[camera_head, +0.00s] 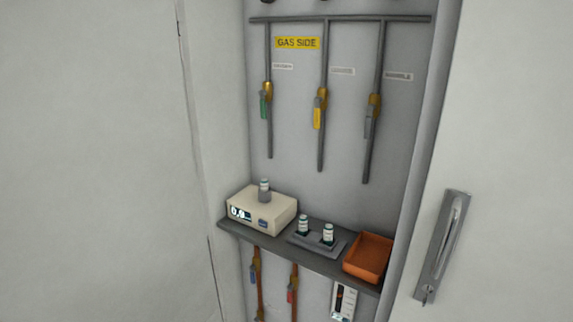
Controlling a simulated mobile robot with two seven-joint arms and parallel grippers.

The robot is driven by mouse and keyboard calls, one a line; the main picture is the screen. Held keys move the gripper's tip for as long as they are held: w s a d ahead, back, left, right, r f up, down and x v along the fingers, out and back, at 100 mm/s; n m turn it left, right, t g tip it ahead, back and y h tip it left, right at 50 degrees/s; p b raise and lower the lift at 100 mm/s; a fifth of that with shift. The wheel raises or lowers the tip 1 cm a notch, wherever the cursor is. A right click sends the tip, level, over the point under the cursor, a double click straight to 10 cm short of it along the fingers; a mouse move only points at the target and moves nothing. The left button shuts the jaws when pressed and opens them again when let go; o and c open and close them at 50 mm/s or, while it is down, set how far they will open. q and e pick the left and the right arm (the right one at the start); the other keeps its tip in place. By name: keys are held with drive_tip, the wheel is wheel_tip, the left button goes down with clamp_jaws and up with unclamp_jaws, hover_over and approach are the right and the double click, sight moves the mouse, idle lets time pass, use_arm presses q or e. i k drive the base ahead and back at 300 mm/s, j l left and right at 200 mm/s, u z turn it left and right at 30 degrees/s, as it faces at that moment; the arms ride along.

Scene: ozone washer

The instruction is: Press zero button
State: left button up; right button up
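A cream box-shaped device (268,212) stands at the left end of a dark shelf inside a recess. Its front has a lit display (239,213) and a small dark blue button-like patch (264,224) to the right of it. I cannot read a label on the patch. A small vial with a pale cap (264,186) stands on a grey piece on top of the device. Neither of my grippers is in view.
The shelf (315,259) also holds a grey rack with two vials (328,235) and an orange tray (368,257). Pipes with coloured valve handles (318,113) run above and below it. A door with a handle (443,247) stands at the right.

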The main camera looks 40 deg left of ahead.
sight(264, 224)
drive_tip(key=u, duration=1.65)
